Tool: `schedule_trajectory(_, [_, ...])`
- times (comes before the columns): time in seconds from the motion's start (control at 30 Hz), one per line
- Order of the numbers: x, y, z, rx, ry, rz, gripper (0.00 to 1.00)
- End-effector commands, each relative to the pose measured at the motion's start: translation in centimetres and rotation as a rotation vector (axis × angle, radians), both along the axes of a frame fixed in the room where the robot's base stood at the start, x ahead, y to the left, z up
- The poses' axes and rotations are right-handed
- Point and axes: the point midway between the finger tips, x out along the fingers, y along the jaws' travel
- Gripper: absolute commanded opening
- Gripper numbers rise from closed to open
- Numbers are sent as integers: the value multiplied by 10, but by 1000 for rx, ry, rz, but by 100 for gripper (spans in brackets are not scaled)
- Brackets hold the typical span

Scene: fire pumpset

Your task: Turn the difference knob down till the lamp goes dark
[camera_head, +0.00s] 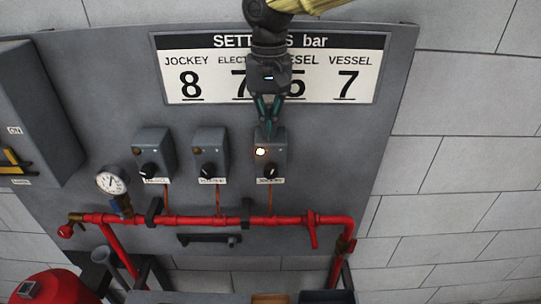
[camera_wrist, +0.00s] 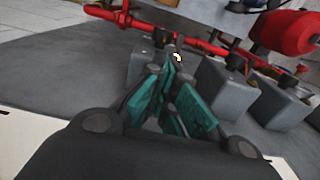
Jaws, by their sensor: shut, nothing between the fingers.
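Three grey switch boxes with black knobs are mounted on the grey panel. The rightmost box (camera_head: 277,148) has a lit, glowing lamp (camera_head: 260,152) and a black knob (camera_head: 270,171) with a small label under it, too small to read surely. The middle box (camera_head: 210,150) and the left box (camera_head: 154,150) have unlit lamps. My gripper (camera_head: 267,132) points down at the top of the rightmost box, above the lit lamp. Its fingers are shut and empty. In the wrist view my gripper's teal fingers (camera_wrist: 175,100) are close together, with the lit lamp (camera_wrist: 177,57) just beyond them.
A settings sign (camera_head: 180,80) reads jockey 8 and vessel 7; my arm partly covers the middle values. A red pipe (camera_head: 190,219) runs below the boxes. A gauge (camera_head: 112,181) is at the left, by a grey cabinet (camera_head: 38,115).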

Motion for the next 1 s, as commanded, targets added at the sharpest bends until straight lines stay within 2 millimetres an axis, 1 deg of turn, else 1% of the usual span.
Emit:
schedule_trajectory(0.03, [0,-4,-11,-10,11,-3,0])
schedule_trajectory(1.0, [0,-11,-12,-11,12,-2,0])
